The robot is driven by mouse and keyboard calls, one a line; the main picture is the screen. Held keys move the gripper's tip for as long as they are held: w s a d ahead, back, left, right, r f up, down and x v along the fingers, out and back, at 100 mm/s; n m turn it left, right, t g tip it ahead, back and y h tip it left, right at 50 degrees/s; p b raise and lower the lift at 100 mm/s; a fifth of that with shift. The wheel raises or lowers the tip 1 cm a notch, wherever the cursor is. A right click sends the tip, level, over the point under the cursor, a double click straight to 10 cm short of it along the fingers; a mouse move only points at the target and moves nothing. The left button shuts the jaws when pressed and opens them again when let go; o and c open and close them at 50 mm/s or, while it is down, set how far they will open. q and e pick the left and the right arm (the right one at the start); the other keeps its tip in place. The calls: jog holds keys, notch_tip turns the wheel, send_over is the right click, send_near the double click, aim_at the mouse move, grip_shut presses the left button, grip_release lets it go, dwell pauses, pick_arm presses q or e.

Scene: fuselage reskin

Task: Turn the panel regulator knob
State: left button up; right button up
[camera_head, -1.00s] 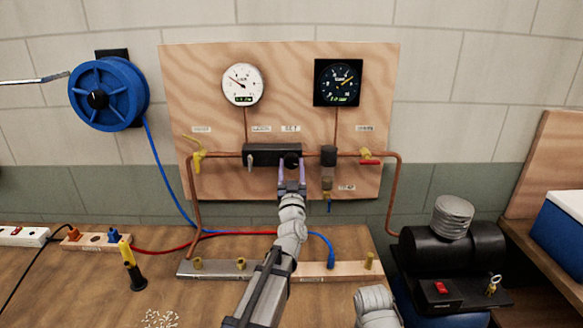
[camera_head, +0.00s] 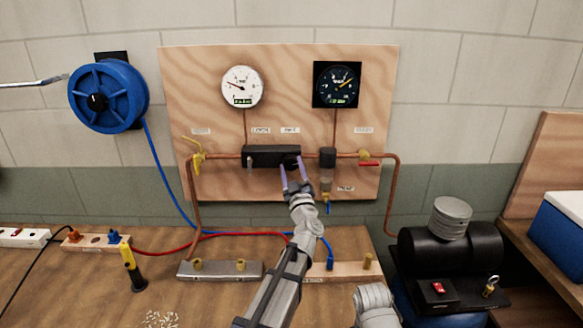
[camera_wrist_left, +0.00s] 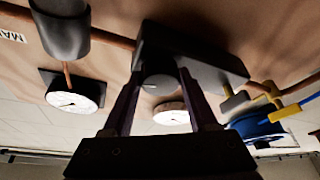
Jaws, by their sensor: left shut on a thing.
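The regulator is a black block (camera_head: 262,155) on the copper pipe of the wooden panel (camera_head: 200,90). Its round knob sits at the block's right end, mostly hidden by my gripper in the head view. In the left wrist view the grey knob (camera_wrist_left: 160,84) lies between the two fingers. My left gripper (camera_head: 294,168) is shut on the knob, with its purple fingers on either side of it. A white round gauge (camera_head: 242,87) and a black square gauge (camera_head: 336,84) are above. My right arm's grey link shows at the bottom; its gripper is out of view.
A yellow-handled valve (camera_head: 198,156) is on the pipe at left, a red-handled valve (camera_head: 369,161) at right. A dark filter cylinder (camera_head: 327,158) hangs close right of the knob. A compressor (camera_head: 450,245) stands at right.

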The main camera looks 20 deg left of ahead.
pick_arm(q)
jog(key=shift+r+n+g+y, duration=0.1)
jog(key=shift+n+g+y, duration=0.2)
jog(key=shift+n, duration=0.5)
jog(key=o, duration=1.4)
jog(key=b+v, duration=0.2)
jog(key=v, duration=0.5)
jog(key=shift+s+d, duration=0.25)
jog(key=shift+s, duration=0.05)
